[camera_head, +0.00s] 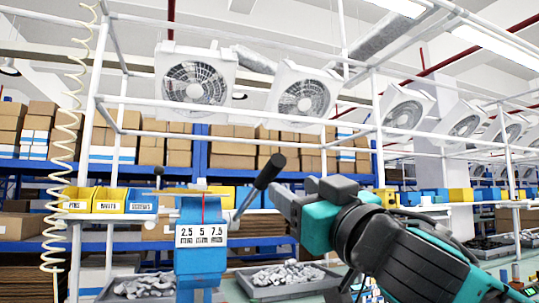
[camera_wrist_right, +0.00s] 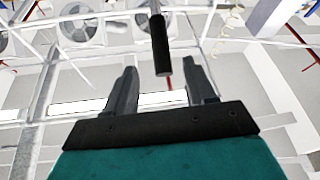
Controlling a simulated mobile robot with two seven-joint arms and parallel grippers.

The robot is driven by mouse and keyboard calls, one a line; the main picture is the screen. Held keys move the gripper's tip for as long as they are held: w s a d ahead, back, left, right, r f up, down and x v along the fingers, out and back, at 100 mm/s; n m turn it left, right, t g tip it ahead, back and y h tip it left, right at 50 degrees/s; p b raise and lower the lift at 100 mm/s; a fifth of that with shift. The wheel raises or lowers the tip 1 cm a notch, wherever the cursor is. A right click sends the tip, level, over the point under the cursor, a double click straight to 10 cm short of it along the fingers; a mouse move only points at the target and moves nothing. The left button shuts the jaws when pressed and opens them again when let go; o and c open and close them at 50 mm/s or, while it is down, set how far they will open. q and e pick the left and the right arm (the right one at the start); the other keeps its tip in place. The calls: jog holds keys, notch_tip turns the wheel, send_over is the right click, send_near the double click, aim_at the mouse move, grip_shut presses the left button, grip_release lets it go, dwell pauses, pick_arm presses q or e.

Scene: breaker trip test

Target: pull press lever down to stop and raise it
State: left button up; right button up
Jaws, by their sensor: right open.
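The blue press (camera_head: 201,262) stands left of centre in the head view, with a white label reading 2.5, 5 and 7.5. Its lever has a grey rod and a black grip (camera_head: 269,171), tilted up to the right. My right gripper (camera_head: 279,192) is just right of the black grip, with its arm coming in from the right. In the right wrist view the black grip (camera_wrist_right: 161,50) hangs between the two spread fingers (camera_wrist_right: 160,64), with gaps on both sides. The right gripper is open and holds nothing. My left gripper is not in view.
Yellow and blue bins (camera_head: 110,201) sit on a shelf at left. Grey trays (camera_head: 286,279) of metal parts lie behind the press. White frame posts (camera_head: 377,130) and fans (camera_head: 196,80) stand above. A coiled hose (camera_head: 62,150) hangs at left.

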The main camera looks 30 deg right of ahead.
aim_at(275, 177)
jog(key=p+x, duration=0.2)
jog(key=x, duration=0.7)
jog(key=shift+r+p, duration=0.1)
jog(key=shift+p, duration=0.3)
jog(key=shift+w+r, duration=0.1)
jog(key=shift+w, duration=0.3)
jog(key=c, duration=0.8)
grip_shut()
